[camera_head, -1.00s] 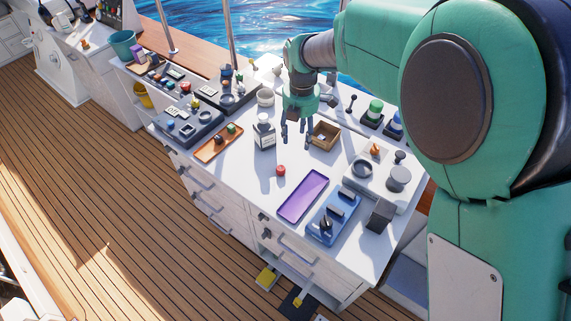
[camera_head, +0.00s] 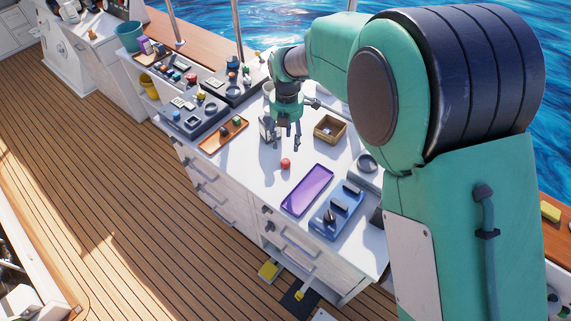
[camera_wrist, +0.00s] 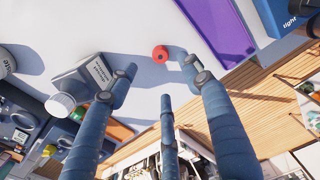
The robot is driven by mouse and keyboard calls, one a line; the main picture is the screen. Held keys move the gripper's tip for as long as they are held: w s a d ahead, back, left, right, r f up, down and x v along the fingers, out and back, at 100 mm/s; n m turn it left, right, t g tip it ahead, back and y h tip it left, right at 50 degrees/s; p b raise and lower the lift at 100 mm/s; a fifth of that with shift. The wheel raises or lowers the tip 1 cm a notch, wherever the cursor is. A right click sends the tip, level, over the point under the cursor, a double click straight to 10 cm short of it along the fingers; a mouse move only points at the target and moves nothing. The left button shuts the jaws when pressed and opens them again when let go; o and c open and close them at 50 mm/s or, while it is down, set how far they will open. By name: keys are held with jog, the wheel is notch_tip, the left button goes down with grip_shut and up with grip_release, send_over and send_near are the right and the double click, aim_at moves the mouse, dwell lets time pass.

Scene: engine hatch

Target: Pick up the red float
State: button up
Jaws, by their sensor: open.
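The red float (camera_head: 286,163) is a small round red piece on the white counter (camera_head: 262,187), left of the purple tray. In the wrist view the red float (camera_wrist: 160,54) shows a dark centre and lies beyond the fingertips, between the left and right fingers. My gripper (camera_head: 285,142) hangs above the counter, pointing down, just behind the float. In the wrist view my gripper (camera_wrist: 160,82) has its three blue fingers spread, with nothing between them. The float is apart from the fingers.
A purple tray (camera_head: 307,190) and a blue holder (camera_head: 337,211) lie in front of the float. A brown box (camera_head: 329,129) is behind right; an orange tray (camera_head: 223,135) is left. Counter around the float is clear.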

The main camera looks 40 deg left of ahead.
send_over(286, 161)
notch_tip(286, 161, down, 6)
jog(key=shift+w+f+b, duration=0.1)
jog(key=shift+f+b, duration=0.15)
jog(key=shift+b, duration=0.2)
jog(key=shift+f+b, duration=0.65)
jog(key=shift+f, duration=2)
jog(key=shift+c, duration=0.5)
jog(key=c, duration=0.8)
